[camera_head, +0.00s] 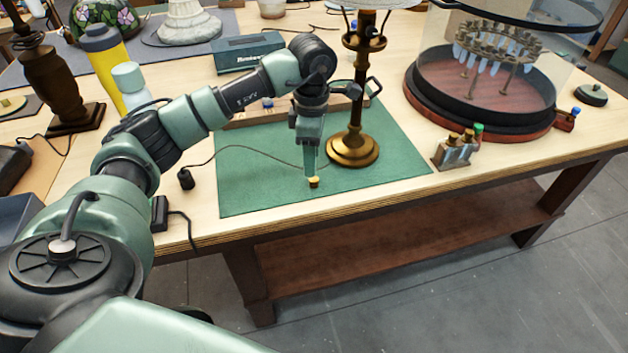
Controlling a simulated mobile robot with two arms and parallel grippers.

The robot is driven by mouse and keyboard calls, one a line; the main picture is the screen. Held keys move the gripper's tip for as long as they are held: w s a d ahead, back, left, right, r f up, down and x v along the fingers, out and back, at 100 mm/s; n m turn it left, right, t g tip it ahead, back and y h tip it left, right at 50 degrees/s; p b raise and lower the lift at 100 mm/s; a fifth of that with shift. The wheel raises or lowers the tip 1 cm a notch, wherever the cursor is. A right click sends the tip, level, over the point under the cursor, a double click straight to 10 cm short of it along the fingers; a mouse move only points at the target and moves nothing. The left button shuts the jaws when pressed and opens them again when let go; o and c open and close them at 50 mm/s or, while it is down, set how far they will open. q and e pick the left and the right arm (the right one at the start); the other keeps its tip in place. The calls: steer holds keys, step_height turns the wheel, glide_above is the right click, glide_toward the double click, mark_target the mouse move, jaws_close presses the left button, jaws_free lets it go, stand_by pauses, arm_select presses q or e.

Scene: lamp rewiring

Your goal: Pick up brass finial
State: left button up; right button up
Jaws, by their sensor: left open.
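The brass finial (314,182) is a small gold-coloured piece on the green mat (260,190), near the mat's front edge. My left gripper (311,173) points straight down right over it, with its fingertips at or just above the finial's top. The gripper is open. The fingers hide part of the finial, and I cannot tell whether they touch it. The brass lamp (355,110) stands upright on the mat just right and behind the gripper. My right gripper is out of view.
A cord (230,148) runs across the mat from the lamp's side to a black plug (186,179). A small rack with little bottles (456,150) and a glass-walled case (480,100) stand at the right. A yellow bottle (108,65) stands at the left. The mat's front right is clear.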

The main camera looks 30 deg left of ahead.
mark_target(314, 182)
arm_select(q)
step_height(314, 182, down, 5)
steer(key=shift+r+p, duration=0.15)
steer(key=shift+p, duration=0.55)
steer(key=shift+f, duration=0.65)
jaws_close()
